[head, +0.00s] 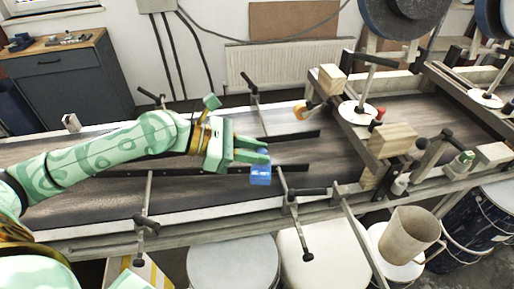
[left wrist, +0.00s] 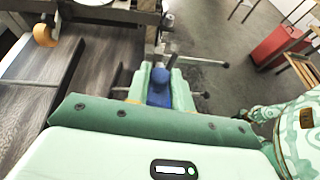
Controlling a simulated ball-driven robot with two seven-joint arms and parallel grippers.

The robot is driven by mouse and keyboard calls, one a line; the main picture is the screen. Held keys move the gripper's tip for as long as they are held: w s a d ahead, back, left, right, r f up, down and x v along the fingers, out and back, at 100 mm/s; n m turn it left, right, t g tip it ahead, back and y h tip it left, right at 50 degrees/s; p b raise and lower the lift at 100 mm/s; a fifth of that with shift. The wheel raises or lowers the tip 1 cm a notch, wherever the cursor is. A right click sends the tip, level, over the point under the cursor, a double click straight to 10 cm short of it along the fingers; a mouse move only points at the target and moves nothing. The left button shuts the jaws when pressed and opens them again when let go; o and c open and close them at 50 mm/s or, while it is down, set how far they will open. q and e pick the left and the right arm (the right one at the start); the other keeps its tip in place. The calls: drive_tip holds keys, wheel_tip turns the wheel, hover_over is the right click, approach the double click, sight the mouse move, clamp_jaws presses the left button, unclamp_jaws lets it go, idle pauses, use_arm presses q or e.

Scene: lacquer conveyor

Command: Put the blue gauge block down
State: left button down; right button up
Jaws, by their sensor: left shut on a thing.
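The blue gauge block (head: 260,175) is at the tips of my left gripper (head: 254,156), near the front side of the conveyor. My left gripper is shut on the block. In the left wrist view the blue block (left wrist: 159,88) sits between the two pale green fingers (left wrist: 160,80). The conveyor belt (head: 90,190) is dark and lies under my left arm. Whether the block touches the belt or the rail beside it cannot be told. My right gripper does not show.
Guide rails on metal rods with black handles (head: 308,192) stand close to the block. Wooden blocks (head: 392,140) and rollers are farther right. White and grey drums (head: 233,262) stand below the front edge. The belt left of my gripper is clear.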

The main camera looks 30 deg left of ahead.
use_arm(q)
drive_tip(key=w+a+f+n+t+y+p, duration=0.2)
drive_tip(key=w+a+n+t, duration=0.15)
drive_tip(key=a, duration=0.25)
drive_tip(key=shift+m+g, duration=0.25)
drive_tip(key=shift+g, duration=0.1)
drive_tip(key=w+a+f+b, duration=0.1)
drive_tip(key=w+f+b, duration=0.2)
drive_tip(key=w, duration=0.1)
drive_tip(key=w+a+f+b, duration=0.1)
drive_tip(key=w+f+b, duration=0.2)
drive_tip(key=w, duration=0.1)
drive_tip(key=w+a+f+b, duration=0.1)
drive_tip(key=w+f+b, duration=0.1)
drive_tip(key=w, duration=0.3)
drive_tip(key=shift+a+f+b, duration=0.15)
drive_tip(key=shift+f+b, duration=0.25)
drive_tip(key=shift+b, duration=0.4)
drive_tip(key=shift+w+f, duration=0.2)
wheel_tip(320, 180, down, 4)
drive_tip(key=b, duration=0.2)
drive_tip(key=shift+w+a+r+b, duration=0.1)
drive_tip(key=shift+w+b, duration=0.05)
drive_tip(key=shift+b, duration=0.15)
drive_tip(key=shift+r, duration=0.2)
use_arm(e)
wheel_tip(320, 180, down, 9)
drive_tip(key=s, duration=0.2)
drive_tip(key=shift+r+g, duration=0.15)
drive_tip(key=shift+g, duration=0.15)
